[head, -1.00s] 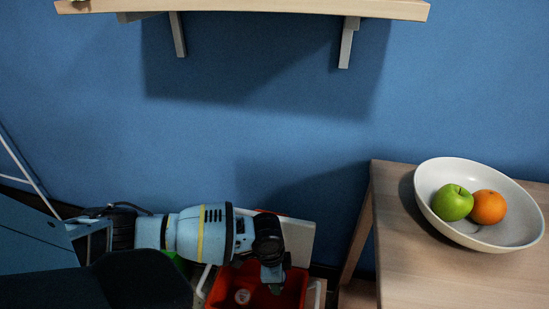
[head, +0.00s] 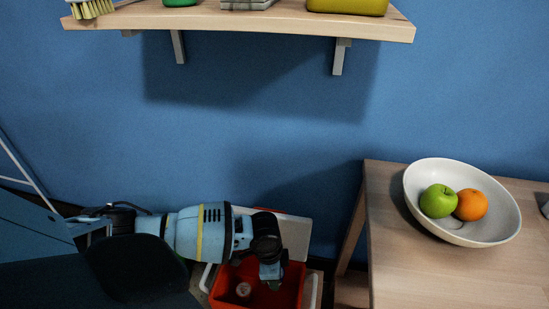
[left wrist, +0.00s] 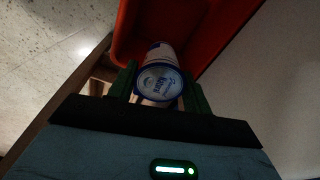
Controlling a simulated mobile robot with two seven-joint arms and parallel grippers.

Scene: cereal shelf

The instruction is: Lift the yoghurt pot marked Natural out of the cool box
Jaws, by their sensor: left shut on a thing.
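The red cool box (head: 228,272) stands open at the bottom of the head view, and its red wall (left wrist: 215,30) shows in the left wrist view. My left gripper (head: 272,284) reaches down into it. In the left wrist view my left gripper (left wrist: 160,90) has its green fingers shut on a yoghurt pot (left wrist: 160,80) with a white and blue lid. The lid's print is too blurred to read surely. A white round lid (head: 243,290) shows in the box left of the gripper in the head view. My right gripper is not in view.
A wooden table (head: 400,275) at right bears a white bowl (head: 500,225) with a green apple (head: 438,201) and an orange (head: 471,204). A wall shelf (head: 240,24) with a brush (head: 92,8) and other items is above. The white cool box lid (head: 297,235) stands behind the box.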

